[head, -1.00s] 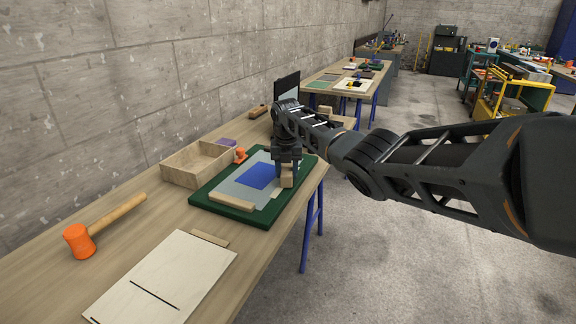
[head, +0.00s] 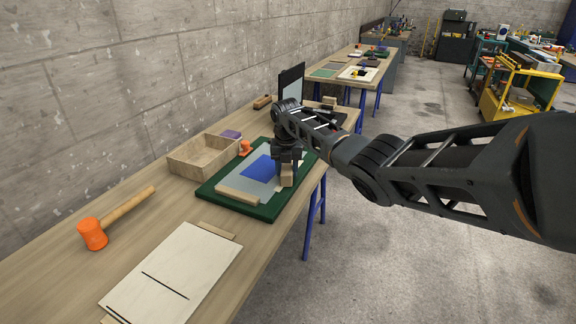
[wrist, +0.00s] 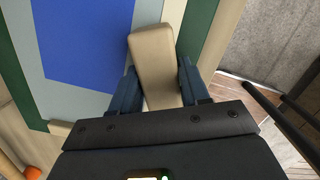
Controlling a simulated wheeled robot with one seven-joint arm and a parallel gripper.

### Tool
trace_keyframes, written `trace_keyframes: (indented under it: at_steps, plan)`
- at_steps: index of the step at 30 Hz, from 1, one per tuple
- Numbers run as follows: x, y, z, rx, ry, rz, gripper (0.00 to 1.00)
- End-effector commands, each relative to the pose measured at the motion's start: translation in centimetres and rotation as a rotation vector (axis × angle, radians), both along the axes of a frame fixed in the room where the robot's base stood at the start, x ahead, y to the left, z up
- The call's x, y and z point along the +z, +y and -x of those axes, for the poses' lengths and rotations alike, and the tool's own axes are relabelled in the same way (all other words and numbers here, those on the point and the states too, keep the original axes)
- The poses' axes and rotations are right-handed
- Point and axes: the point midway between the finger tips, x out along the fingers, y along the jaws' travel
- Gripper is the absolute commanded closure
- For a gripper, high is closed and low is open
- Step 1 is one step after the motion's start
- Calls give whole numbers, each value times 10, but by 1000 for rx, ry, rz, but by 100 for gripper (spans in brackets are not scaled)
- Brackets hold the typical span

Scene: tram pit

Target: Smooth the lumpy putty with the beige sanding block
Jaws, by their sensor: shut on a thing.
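The beige sanding block (head: 287,174) is upright in my gripper (head: 286,160), over the right side of a grey sheet with a blue rectangle (head: 259,168) on a dark green board (head: 240,207). In the wrist view, the beige block (wrist: 152,60) is between the two dark blue fingers of my gripper (wrist: 158,78), which is shut on it. I cannot tell whether the block touches the sheet. I cannot make out lumpy putty in either view. A pale panel with dark lines (head: 185,265) lies at the near end of the bench.
A beige strip (head: 239,197) lies along the sheet's near edge. An orange mallet (head: 93,234) lies further left. A dark upright screen (head: 291,83) stands behind.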

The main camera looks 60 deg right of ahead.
Motion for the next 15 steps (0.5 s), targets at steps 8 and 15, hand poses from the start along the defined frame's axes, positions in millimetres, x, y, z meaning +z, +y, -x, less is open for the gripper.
trace_keyframes:
  at_steps: [8, 15]
  plan:
    - [0, 15, 2, 2, 5, -7, 85]
    - [0, 21, 2, 3, 4, -6, 85]
